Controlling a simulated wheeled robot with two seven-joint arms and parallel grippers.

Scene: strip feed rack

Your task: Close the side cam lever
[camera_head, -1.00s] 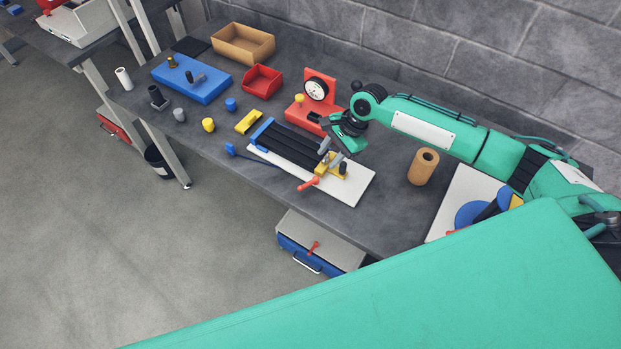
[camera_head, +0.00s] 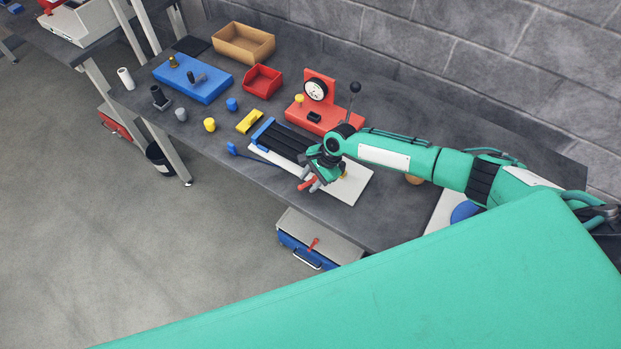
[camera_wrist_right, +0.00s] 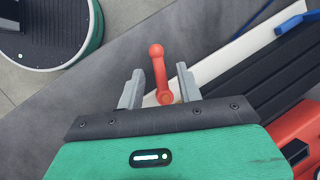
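The side cam lever is red with a ball end. In the right wrist view the lever (camera_wrist_right: 159,75) stands between the two grey fingers of my right gripper (camera_wrist_right: 160,88), with a gap on each side. In the head view the lever (camera_head: 308,184) shows at the front edge of the white-based strip feed rack (camera_head: 351,187). My right gripper (camera_head: 313,182) is over that edge, open around the lever. The gripper hides the rack's yellow block almost wholly. My left gripper is not in view.
A red stand with a dial (camera_head: 316,90) is behind the rack. A blue block (camera_head: 193,79), a red bin (camera_head: 262,79) and a tan tray (camera_head: 243,43) stand further left. Small blue and yellow knobs (camera_head: 210,124) lie on the table. A drawer unit (camera_head: 318,240) is below the table edge.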

